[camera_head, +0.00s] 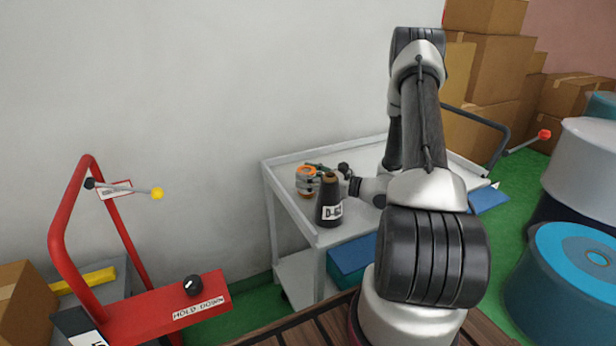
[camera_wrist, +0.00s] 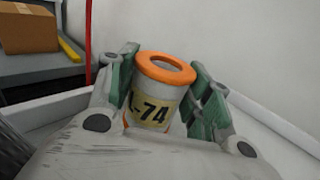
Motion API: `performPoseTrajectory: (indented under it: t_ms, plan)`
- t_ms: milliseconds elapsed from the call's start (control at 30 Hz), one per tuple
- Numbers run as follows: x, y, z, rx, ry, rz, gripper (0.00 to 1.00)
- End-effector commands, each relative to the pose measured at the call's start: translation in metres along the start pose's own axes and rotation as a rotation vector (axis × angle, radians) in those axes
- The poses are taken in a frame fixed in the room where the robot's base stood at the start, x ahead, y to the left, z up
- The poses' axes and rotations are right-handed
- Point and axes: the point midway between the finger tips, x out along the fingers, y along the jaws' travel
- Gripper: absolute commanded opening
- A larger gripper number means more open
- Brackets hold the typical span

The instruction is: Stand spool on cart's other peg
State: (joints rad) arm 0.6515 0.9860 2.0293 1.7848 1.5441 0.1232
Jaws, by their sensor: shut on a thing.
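The spool (camera_wrist: 158,97) is a white cylinder with an orange top ring around a central hole and a yellow label reading "-74". It looks upright. My gripper (camera_wrist: 165,80) is shut on it, with green-padded fingers on both sides. In the head view the spool (camera_head: 306,182) is at the left end of the pale grey cart (camera_head: 355,238), near the wall. Its lower end is partly hidden, so I cannot tell whether it touches the cart top or sits on a peg. No bare peg is clearly visible.
A dark cone (camera_head: 328,203) with a brown top and white label stands on the cart just in front of the spool. Blue bins (camera_head: 352,258) sit lower on the cart. A red-framed stand (camera_head: 150,318) is at left, blue drums (camera_head: 560,275) at right.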

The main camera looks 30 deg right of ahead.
Motion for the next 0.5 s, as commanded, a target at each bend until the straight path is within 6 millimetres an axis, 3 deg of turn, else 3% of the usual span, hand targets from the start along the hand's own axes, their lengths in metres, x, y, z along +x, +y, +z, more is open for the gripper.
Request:
performPoseTrajectory:
  t_ms: [500]
  plan:
    - [0.0, -0.0001, -0.0093, 0.0, 0.0, 0.0, 0.22]
